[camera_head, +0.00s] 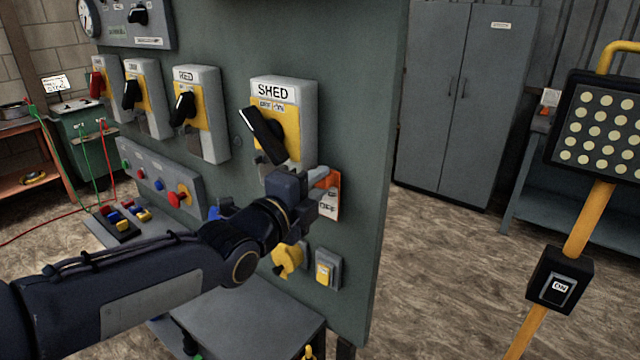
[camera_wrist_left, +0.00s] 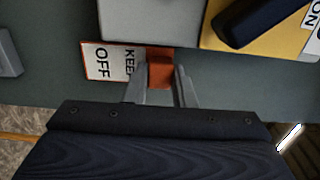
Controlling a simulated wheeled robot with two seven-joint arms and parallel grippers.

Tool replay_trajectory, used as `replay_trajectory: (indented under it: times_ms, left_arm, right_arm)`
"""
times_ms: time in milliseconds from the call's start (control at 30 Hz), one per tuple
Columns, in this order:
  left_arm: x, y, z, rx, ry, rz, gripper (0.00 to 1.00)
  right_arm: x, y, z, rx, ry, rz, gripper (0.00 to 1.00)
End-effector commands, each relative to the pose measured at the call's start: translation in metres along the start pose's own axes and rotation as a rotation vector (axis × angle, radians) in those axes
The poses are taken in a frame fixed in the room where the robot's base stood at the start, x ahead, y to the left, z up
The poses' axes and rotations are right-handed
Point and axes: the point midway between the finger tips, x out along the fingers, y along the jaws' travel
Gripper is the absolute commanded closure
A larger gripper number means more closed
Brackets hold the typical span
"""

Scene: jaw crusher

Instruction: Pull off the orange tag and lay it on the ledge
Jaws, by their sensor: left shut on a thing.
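The orange tag (camera_head: 332,204) has a white face with dark lettering and sits at the panel below the SHED switch. In the left wrist view the tag (camera_wrist_left: 103,62) reads KEEP OFF, with an orange block (camera_wrist_left: 160,73) at one end. My left gripper (camera_head: 322,178) is shut on this orange end, one finger on each side in the left wrist view (camera_wrist_left: 160,78). I cannot tell whether the tag still touches the panel. A flat grey ledge (camera_head: 245,310) juts out low in front of the panel. My right gripper is not in view.
The SHED switch (camera_head: 292,92) with its black handle (camera_head: 262,135) is just above my gripper. A yellow knob (camera_head: 287,261) and a yellow rocker switch (camera_head: 326,272) sit below. Coloured padlocks (camera_head: 125,218) lie on a small shelf at left. Open floor lies right of the panel.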

Motion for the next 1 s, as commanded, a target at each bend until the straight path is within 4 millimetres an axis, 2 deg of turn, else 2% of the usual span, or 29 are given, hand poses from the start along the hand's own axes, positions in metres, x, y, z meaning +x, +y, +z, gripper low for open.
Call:
replay_trajectory:
  times_ms: [700,1000]
  left_arm:
    - [-0.036,0.000,0.002,-0.001,0.001,-0.001,0.99]
    - [-0.041,0.000,0.002,0.000,0.001,0.000,0.99]
  right_arm:
    - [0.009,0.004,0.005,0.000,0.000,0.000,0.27]
    - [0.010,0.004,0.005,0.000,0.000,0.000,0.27]
